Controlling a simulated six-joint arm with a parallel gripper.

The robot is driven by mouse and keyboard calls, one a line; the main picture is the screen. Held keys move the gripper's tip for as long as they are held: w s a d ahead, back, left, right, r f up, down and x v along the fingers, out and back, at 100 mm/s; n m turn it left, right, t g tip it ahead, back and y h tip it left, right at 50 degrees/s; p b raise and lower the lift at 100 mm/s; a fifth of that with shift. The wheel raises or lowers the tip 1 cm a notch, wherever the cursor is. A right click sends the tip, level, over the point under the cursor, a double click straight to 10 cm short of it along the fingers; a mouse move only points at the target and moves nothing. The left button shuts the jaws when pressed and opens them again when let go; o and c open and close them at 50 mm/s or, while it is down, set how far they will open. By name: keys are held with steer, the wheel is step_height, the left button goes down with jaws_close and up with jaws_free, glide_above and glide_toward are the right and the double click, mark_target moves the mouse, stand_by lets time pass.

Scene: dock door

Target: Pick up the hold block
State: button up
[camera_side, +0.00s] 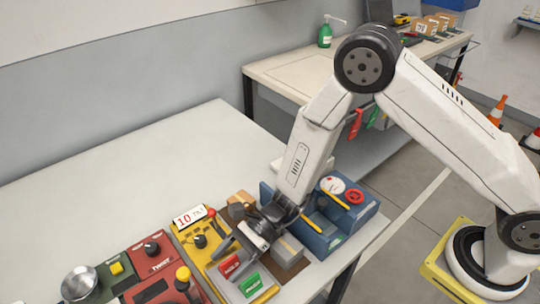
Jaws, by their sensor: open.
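My gripper (232,250) reaches down from the upper right over the row of panels, with its jaws open. Its dark body hides part of the panels beneath it. A grey block (289,249) lies on a brown mat (290,270) just right of the gripper. A small tan block (240,197) shows behind the gripper. No label shows which one is the hold block, and I cannot tell. Neither block is seen between the jaws.
A red button (230,266) and a green button (250,285) lie close by the jaws. A yellow panel (187,235) with a display stands left, a blue unit (325,240) with yellow handles right. The white table (120,165) is clear at the back.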

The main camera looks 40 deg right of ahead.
steer(key=shift+a, duration=0.1)
stand_by(0.4)
jaws_close()
steer(key=shift+r, duration=0.1)
steer(key=shift+r, duration=1.1)
steer(key=s+d+r, duration=0.7)
steer(key=s+r, duration=0.3)
steer(key=s, duration=0.1)
steer(key=shift+s+d+r, duration=0.25)
steer(key=shift+s+d, duration=0.05)
steer(key=shift+d, duration=0.1)
